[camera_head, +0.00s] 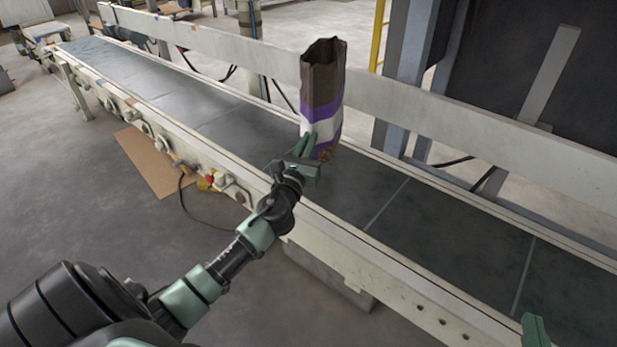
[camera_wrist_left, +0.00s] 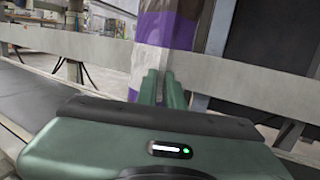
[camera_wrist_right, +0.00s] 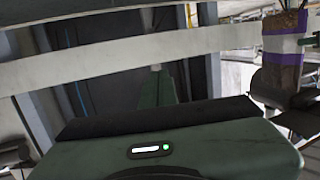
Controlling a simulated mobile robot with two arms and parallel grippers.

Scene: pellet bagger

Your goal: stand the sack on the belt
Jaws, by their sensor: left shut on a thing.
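The sack (camera_head: 321,95) is brown with purple and white bands and has an open, crumpled top. It stands upright at the belt (camera_head: 237,125); I cannot tell whether its base rests on the belt or hangs just above. My left gripper (camera_head: 307,145) is shut on the sack's near side, low down. The left wrist view shows both fingers against the sack (camera_wrist_left: 165,45). The sack also shows at the right edge of the right wrist view (camera_wrist_right: 284,45). My right gripper (camera_head: 534,330) shows only partly at the bottom right, away from the sack; its finger gap is unclear.
Pale side rails run along both edges of the belt, the far one (camera_head: 440,115) standing higher. A yellow post (camera_head: 378,35) and grey uprights stand behind it. The belt is clear on both sides of the sack. A cardboard sheet (camera_head: 158,165) lies on the floor.

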